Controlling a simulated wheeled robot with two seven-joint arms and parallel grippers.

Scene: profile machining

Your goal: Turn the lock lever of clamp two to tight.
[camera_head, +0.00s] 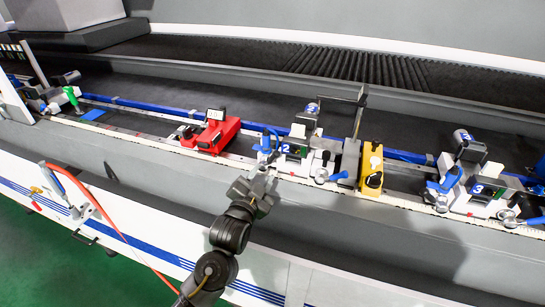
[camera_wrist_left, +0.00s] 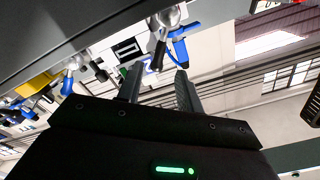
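Clamp two (camera_head: 284,149) is a white and dark block labelled 2 on the machine's rail, mid-picture in the head view. A blue lever (camera_head: 271,135) with a silver ball joint stands at its left front. The wrist view shows a silver ball joint with a dark-ended lever (camera_wrist_left: 157,55) and a blue part (camera_wrist_left: 179,48) beside it. My left gripper (camera_head: 268,168) is just in front of this lever. Its two fingers (camera_wrist_left: 160,82) are apart, with the lever end beyond and roughly between their tips. Contact cannot be told. My right gripper is not in view.
A red block (camera_head: 218,135) sits left of clamp two and a yellow block (camera_head: 371,167) right of it. A second ball-jointed lever (camera_head: 321,176) is at clamp two's right front. Clamp three (camera_head: 474,190) is farther right. A red hose (camera_head: 100,210) hangs at left.

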